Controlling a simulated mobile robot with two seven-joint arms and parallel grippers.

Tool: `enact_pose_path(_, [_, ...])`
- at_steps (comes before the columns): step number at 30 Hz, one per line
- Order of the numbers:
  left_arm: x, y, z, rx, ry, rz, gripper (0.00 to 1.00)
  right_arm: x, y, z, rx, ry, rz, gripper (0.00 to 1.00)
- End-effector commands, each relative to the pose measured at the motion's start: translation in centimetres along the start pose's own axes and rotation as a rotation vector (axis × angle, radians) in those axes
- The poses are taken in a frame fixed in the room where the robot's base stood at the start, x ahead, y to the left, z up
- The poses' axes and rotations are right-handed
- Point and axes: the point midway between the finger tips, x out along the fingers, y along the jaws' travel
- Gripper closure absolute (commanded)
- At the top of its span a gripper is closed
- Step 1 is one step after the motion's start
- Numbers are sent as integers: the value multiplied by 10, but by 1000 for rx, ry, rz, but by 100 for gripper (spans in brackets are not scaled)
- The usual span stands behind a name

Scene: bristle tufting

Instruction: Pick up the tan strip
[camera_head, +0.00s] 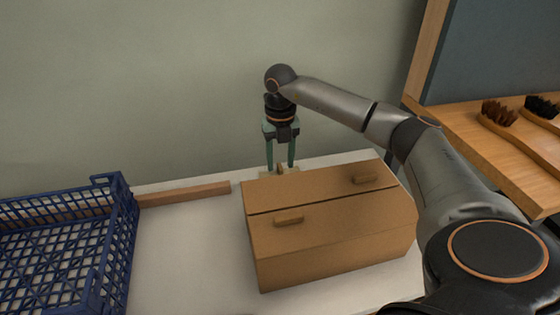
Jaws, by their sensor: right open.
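My right gripper (281,168) points straight down just behind the far left edge of a brown box. Its two green fingers are open and apart. A small tan piece (281,169) shows between or just behind the fingertips. Its lower part is hidden by the box, and I cannot tell whether the fingers touch it. A longer brown wooden strip (185,195) lies along the back of the white table, left of the box. I cannot tell for sure which of these is the tan strip. My left gripper is not in view.
The closed brown box (330,243) has two small handles on its lid. A blue lattice crate (118,240) stands at left. The white table (185,255) is clear between them. A wooden shelf (470,130) with brushes (499,112) is at right.

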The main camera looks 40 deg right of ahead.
Motion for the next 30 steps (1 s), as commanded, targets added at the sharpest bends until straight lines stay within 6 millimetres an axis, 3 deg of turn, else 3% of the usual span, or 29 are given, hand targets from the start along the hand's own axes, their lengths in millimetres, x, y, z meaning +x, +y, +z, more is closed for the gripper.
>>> enact_pose_path(3, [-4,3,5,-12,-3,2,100,14,1,0,-1,0,1,50])
enact_pose_path(9, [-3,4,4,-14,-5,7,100,14,1,0,-1,-1,1,50])
enact_pose_path(23, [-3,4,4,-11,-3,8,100,13,1,0,-2,-1,1,100])
enact_pose_path(30, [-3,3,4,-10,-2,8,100,13,1,0,-2,-1,1,100])
